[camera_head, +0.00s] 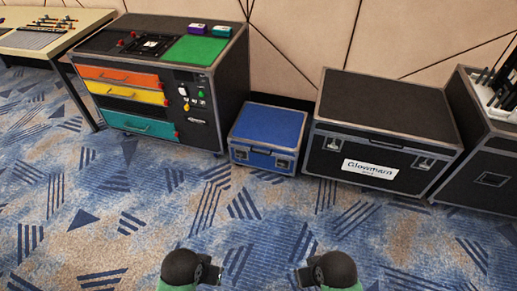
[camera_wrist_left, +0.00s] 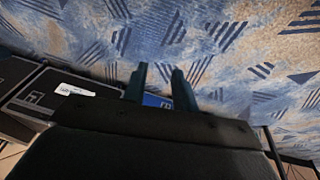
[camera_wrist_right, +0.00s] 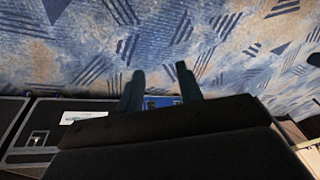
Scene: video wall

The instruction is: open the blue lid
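A small case with a blue lid (camera_head: 270,124) stands on the carpet against the back wall, and its lid is closed. Its blue front (camera_head: 262,158) has metal latches at both sides. A bit of blue also shows between the fingers in the left wrist view (camera_wrist_left: 157,101) and in the right wrist view (camera_wrist_right: 160,101). My left gripper (camera_head: 216,275) and my right gripper (camera_head: 300,277) are low at the front of the head view, well apart from the case. In the wrist views, the fingers of the left gripper (camera_wrist_left: 158,85) and right gripper (camera_wrist_right: 158,85) are spread and empty.
A table (camera_head: 50,42) is at far left. The carpet in front is clear.

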